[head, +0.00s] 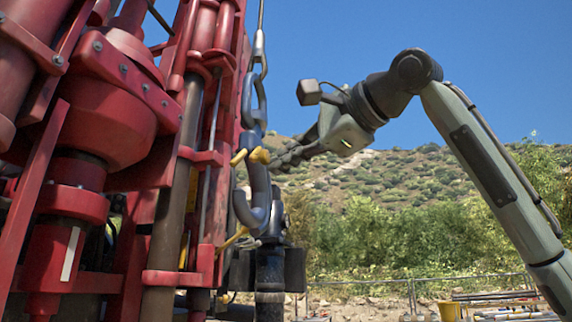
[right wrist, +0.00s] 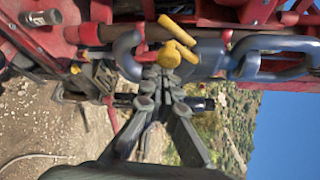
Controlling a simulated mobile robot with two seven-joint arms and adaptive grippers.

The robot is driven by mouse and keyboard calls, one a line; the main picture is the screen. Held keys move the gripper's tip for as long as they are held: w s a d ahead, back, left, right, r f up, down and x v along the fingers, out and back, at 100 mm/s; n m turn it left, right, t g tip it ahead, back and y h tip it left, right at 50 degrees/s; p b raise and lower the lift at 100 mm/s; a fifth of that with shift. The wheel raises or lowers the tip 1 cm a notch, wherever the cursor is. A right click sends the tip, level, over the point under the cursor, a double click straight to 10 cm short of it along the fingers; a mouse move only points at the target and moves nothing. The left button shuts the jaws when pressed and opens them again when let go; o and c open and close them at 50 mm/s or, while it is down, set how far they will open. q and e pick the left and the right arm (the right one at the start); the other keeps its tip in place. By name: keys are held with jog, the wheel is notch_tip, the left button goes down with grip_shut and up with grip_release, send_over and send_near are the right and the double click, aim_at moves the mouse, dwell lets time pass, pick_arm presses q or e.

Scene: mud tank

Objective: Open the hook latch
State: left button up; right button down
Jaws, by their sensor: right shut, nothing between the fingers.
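A blue-grey hook (head: 259,186) hangs from a chain beside the red drilling rig in the head view. Its yellow latch (head: 258,156) sits at the upper part of the hook. In the right wrist view the hook (right wrist: 205,52) lies sideways, with the yellow latch (right wrist: 177,28) across it. My right gripper (head: 274,163) comes in from the right, shut and empty. Its fingertips (right wrist: 168,57) are close to the latch; I cannot tell whether they touch it. My left gripper is not in view.
The chain (head: 254,100) runs up from the hook. The red rig (head: 100,130) fills the left side. A dark pipe (head: 270,270) stands below the hook. Open air lies right of the hook, around my right arm.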

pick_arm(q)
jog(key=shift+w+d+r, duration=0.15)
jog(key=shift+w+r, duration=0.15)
pick_arm(e)
jog(key=shift+s+a+r, duration=0.3)
jog(key=shift+s+r, duration=0.55)
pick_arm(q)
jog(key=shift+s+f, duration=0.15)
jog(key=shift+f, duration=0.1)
pick_arm(e)
jog(key=shift+s+r, duration=0.1)
jog(key=shift+r, duration=0.1)
